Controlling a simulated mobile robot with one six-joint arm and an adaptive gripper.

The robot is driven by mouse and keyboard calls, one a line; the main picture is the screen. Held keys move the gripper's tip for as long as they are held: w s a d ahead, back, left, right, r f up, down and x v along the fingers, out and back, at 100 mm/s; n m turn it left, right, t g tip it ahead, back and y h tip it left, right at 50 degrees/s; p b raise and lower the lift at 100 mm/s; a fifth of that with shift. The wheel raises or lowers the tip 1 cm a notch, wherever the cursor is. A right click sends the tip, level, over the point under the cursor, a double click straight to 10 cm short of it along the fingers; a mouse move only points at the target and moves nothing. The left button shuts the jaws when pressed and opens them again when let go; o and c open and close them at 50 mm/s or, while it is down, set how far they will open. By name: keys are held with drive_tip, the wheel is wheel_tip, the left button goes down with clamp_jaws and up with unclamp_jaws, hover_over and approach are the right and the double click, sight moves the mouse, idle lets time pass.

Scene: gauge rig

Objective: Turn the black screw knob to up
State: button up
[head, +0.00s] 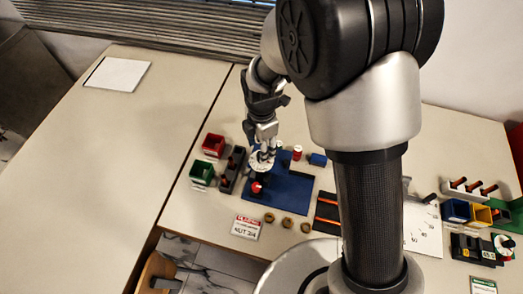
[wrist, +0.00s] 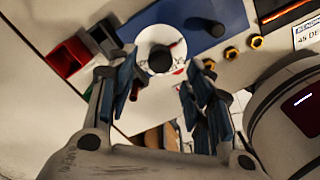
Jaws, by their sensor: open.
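The black screw knob (wrist: 161,59) sits in the middle of a round white dial (wrist: 148,40) in the wrist view. Small red marks show on the dial's face. In the head view the white dial (head: 262,166) stands on a blue plate (head: 292,193), partly covered by my gripper; I cannot make out the knob there. My gripper (head: 262,141) is above the dial in the head view. In the wrist view my gripper (wrist: 161,92) is open and empty, with fingers on either side and the knob just beyond the gap. I cannot read the knob's direction.
A red bin (head: 213,145), a green bin (head: 201,173) and a dark rack (head: 231,171) stand left of the plate. Several brass nuts (head: 287,223) and a sign (head: 246,227) lie in front. A blue block (head: 318,159) is at right. The left table is mostly clear.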

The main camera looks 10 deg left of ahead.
wheel_tip(320, 180, up, 8)
drive_tip(key=shift+f, duration=0.15)
idle(0.5)
drive_tip(key=s+d+r+m+t+b, duration=0.1)
drive_tip(key=s+d+r+m, duration=0.2)
drive_tip(key=d+r+m, duration=0.35)
drive_tip(key=s+d+r+m+t+b, duration=0.1)
drive_tip(key=s+d+r+m, duration=0.3)
drive_tip(key=d+r+m, duration=0.25)
drive_tip(key=s+d+r+m+t, duration=0.1)
drive_tip(key=s+d+m+t, duration=0.1)
drive_tip(key=s+d+m, duration=0.5)
drive_tip(key=s+m+b, duration=0.1)
drive_tip(key=s+m, duration=0.2)
drive_tip(key=m, duration=0.2)
drive_tip(key=shift+s+m+t, duration=0.3)
drive_tip(key=shift+s, duration=0.05)
